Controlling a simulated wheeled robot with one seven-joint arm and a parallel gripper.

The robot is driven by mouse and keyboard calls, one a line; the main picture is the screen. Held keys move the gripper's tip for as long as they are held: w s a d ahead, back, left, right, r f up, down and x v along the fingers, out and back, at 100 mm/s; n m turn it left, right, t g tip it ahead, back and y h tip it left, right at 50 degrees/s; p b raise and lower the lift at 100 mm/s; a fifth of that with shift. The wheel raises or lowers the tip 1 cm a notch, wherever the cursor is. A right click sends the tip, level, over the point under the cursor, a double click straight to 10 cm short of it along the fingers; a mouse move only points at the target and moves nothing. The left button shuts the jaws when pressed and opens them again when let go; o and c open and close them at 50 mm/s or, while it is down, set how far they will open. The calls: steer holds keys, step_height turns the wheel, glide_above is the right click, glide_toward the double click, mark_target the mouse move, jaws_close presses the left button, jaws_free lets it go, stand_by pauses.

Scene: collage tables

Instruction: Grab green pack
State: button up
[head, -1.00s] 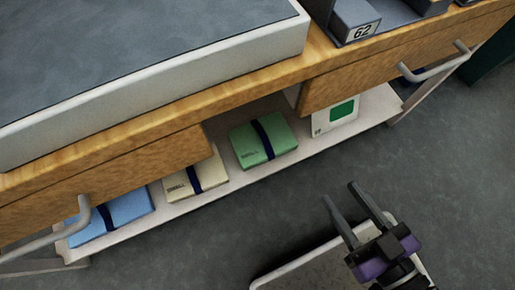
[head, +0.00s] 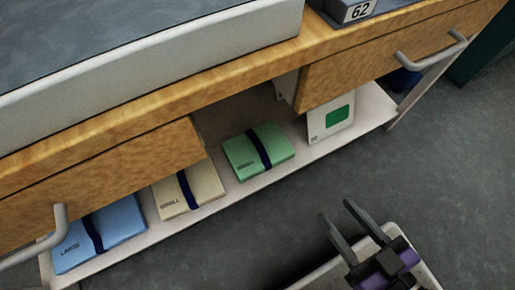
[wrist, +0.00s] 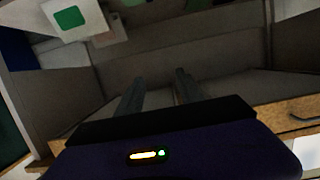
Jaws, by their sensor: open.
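The green pack (head: 245,156) with a dark blue strap lies flat on the low white shelf (head: 205,212) under the table. It sits between a cream pack (head: 204,182) on its left and a white card with a green square (head: 320,125) on its right. My gripper (head: 337,222) is open and empty, in front of the shelf, to the right of and below the green pack in the head view. In the wrist view my gripper's two fingers (wrist: 158,80) are apart with nothing between them. I cannot make out the green pack in the wrist view.
A blue pack (head: 120,218) lies at the shelf's left end. Wooden drawer fronts (head: 360,75) with metal handles (head: 432,52) overhang the shelf on both sides. The grey floor (head: 425,165) in front is clear. The green-square card also shows in the wrist view (wrist: 90,14).

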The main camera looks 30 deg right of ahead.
steer(key=shift+o, duration=0.6)
steer(key=p, duration=1.1)
glide_above(259, 144)
steer(key=s, duration=0.5)
step_height(259, 144, down, 18)
steer(key=shift+g, duration=0.7)
steer(key=f, duration=0.2)
steer(key=s+f, duration=0.1)
steer(key=f, duration=0.3)
steer(key=shift+s+d, duration=0.1)
steer(key=shift+s, duration=0.2)
steer(key=shift+w+f+b, duration=0.1)
steer(key=shift+w+b, duration=0.25)
steer(key=shift+b, duration=0.1)
steer(key=b+x, duration=0.4)
steer(key=x, duration=0.3)
steer(key=shift+a+f, duration=0.2)
steer(key=shift+r, duration=0.1)
